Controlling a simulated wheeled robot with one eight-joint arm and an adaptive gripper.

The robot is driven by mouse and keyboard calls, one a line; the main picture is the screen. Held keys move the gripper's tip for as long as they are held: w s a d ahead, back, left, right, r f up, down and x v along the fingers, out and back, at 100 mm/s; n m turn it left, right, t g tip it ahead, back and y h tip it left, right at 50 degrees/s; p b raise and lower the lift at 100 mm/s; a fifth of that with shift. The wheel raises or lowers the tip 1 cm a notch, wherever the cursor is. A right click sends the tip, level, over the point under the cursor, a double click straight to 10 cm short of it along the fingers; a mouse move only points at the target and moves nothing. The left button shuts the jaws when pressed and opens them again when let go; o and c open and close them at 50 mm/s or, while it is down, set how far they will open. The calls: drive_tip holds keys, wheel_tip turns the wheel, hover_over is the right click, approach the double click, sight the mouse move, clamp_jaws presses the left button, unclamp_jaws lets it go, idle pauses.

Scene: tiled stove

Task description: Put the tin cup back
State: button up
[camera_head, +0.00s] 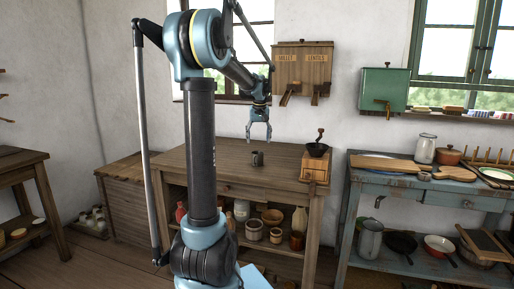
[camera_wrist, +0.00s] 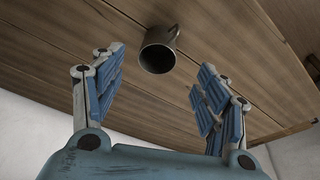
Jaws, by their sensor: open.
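The tin cup (camera_head: 257,159) is a small dark grey metal cup standing upright on the wooden worktable (camera_head: 190,168). In the wrist view the tin cup (camera_wrist: 158,57) shows its round open mouth, with its handle at the upper right. My gripper (camera_head: 260,138) hangs above the table, over and slightly right of the cup in the head view. In the wrist view my gripper (camera_wrist: 160,85) has its blue-padded fingers spread wide. Nothing is between the fingers, and the cup lies beyond them, apart.
A coffee grinder (camera_head: 316,160) stands at the table's right end. A wooden two-spout dispenser (camera_head: 302,68) and a green dispenser (camera_head: 384,90) hang on the wall. Jars and bowls fill the shelf below. A blue-grey side table (camera_head: 365,180) holds boards and pots. The tabletop around the cup is clear.

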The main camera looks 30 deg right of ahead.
drive_tip(key=s+a+f+n, duration=0.1)
drive_tip(key=s+a, duration=0.2)
drive_tip(key=a, duration=0.7)
drive_tip(key=s+a+f+n, duration=0.1)
drive_tip(key=s+a+f, duration=0.15)
drive_tip(key=a, duration=0.75)
drive_tip(key=s+a+f+n, duration=0.1)
drive_tip(key=s+a, duration=0.3)
drive_tip(key=a, duration=0.5)
drive_tip(key=s+a+f+n+y, duration=0.1)
drive_tip(key=s+a+f+n, duration=0.1)
drive_tip(key=s+a+f, duration=1.2)
drive_tip(key=s+f, duration=0.1)
drive_tip(key=s, duration=0.3)
drive_tip(key=shift+a+f+n, duration=0.2)
drive_tip(key=shift+n, duration=0.1)
drive_tip(key=shift+w, duration=0.15)
